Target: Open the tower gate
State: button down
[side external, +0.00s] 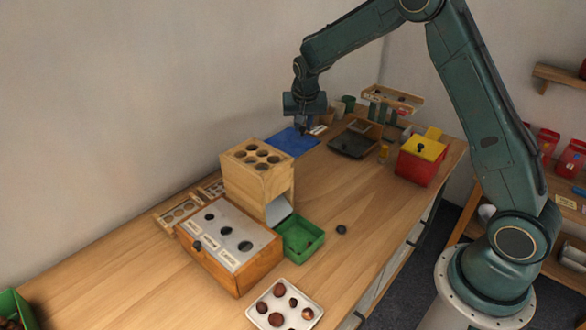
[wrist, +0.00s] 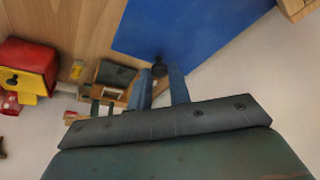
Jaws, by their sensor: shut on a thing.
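The wooden tower (side external: 258,172) with round holes in its top stands left of the middle of the table in the side view. A pale chute (side external: 278,210) comes out at its foot, above a green tray (side external: 300,236). I cannot make out a gate on the tower. My gripper (side external: 304,128) is well behind the tower, low over the blue mat (side external: 292,142). In the wrist view my gripper (wrist: 162,82) is shut on a small dark knob-like thing (wrist: 159,68) between its fingertips; the blue mat (wrist: 190,28) lies beyond. The tower is not in the wrist view.
A box with a holed grey top (side external: 225,230) stands against the tower's front. A white tray of chestnuts (side external: 267,292), a dark round piece (side external: 341,229), a red box (side external: 418,168) and a dark scale-like tray (side external: 353,144) are on the table.

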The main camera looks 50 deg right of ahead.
jog(key=c, duration=1.3)
grip_release()
jog(key=shift+r, duration=0.1)
jog(key=v, duration=1.3)
jog(key=shift+r, duration=0.3)
jog(key=shift+s+a, duration=0.15)
